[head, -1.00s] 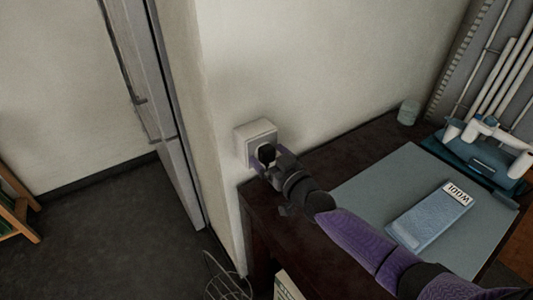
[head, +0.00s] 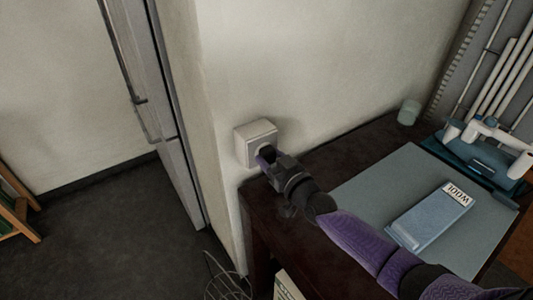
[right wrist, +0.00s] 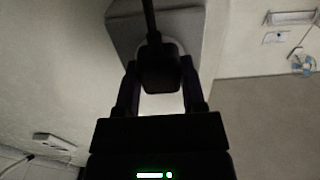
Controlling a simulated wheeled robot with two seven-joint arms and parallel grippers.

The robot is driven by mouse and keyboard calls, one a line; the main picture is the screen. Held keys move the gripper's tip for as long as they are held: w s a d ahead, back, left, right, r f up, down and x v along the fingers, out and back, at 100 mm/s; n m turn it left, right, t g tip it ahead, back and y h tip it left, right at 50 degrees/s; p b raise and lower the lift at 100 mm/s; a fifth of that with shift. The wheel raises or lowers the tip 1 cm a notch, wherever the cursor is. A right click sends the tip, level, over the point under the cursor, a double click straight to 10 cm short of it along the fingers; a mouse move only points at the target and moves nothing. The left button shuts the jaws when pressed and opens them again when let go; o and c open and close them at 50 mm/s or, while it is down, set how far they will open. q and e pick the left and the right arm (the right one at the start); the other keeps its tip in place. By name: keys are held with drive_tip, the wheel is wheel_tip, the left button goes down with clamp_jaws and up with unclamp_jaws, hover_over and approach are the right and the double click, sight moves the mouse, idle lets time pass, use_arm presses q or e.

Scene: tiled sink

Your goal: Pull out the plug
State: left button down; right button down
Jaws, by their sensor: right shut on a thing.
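A white wall socket box (head: 256,144) is on the wall just above the back left corner of the dark desk. In the right wrist view the socket box (right wrist: 125,32) is behind a black plug (right wrist: 159,70) with a black cord rising from it. My right gripper (head: 264,157) is at the socket face, one finger on each side of the plug, shut on it. The plug is at the socket's round recess; I cannot tell how deep it sits. In the head view the gripper mostly hides the plug. My left gripper is not in view.
The dark desk (head: 262,213) holds a grey-blue mat (head: 375,180), a blue packet (head: 430,219), a pale cup (head: 408,112) and a blue-and-white item (head: 490,140). A wire basket (head: 226,283) stands on the floor at the desk's left.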

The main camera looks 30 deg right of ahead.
sight(272, 159)
drive_tip(key=shift+s+d+r+p, duration=0.1)
drive_tip(key=shift+s+p, duration=0.2)
drive_tip(key=shift+s, duration=0.65)
drive_tip(key=shift+s+d+p, duration=0.2)
drive_tip(key=shift+s+p, duration=0.7)
drive_tip(key=shift+s, duration=0.25)
drive_tip(key=shift+s+d, duration=0.1)
drive_tip(key=shift+s, duration=0.4)
drive_tip(key=shift+s+p, duration=0.2)
drive_tip(key=shift+p, duration=0.15)
